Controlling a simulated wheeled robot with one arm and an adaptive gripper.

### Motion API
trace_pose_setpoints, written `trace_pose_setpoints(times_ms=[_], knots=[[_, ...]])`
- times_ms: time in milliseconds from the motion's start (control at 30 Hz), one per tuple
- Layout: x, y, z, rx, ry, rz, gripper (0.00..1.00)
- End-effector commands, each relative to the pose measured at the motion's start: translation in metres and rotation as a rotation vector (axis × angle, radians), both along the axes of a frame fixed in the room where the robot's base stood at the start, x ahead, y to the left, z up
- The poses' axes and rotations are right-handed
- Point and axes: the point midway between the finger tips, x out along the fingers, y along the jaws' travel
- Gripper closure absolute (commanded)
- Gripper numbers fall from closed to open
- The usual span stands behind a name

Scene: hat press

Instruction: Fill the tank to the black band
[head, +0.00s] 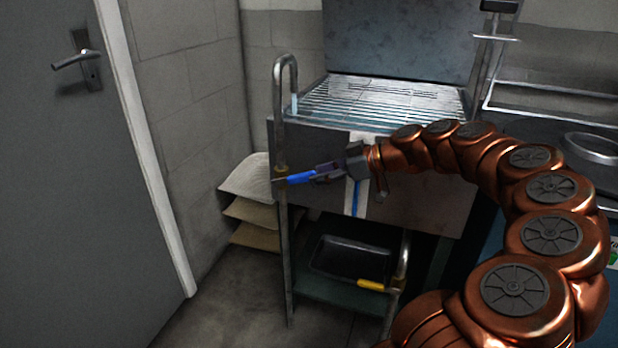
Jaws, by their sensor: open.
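The tank (310,145) is a dark metal box with a wire grid across its open top. A bent pipe (281,110) rises at its left and hooks over the rim; a pale bluish streak, perhaps water, shows below its mouth (294,104). The pipe's valve has a blue lever (299,178) pointing right. My gripper (318,174) is open at the lever's right end; I cannot tell whether it touches. A white gauge strip (361,207) on the tank front shows a blue column (355,198). My gripper and wrist hide part of the strip, and I cannot make out the black band.
A yellow-handled lower valve (373,285) sits on a pipe below the tank, near a black tray (350,257) on a shelf. Stacked sacks (250,178) lie at the left wall. A grey door (80,200) is at left. Floor between is clear.

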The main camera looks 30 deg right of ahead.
Motion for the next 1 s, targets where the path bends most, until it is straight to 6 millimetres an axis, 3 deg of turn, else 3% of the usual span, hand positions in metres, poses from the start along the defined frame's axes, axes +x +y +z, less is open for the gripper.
trace_pose_setpoints(times_ms=[133, 400, 1000], knots=[[-0.019, -0.019, 0.015, -0.003, -0.005, -0.006, 0.54], [-0.040, -0.034, 0.028, -0.002, -0.002, -0.002, 0.54], [-0.043, -0.036, 0.030, -0.001, -0.001, 0.000, 0.54]])
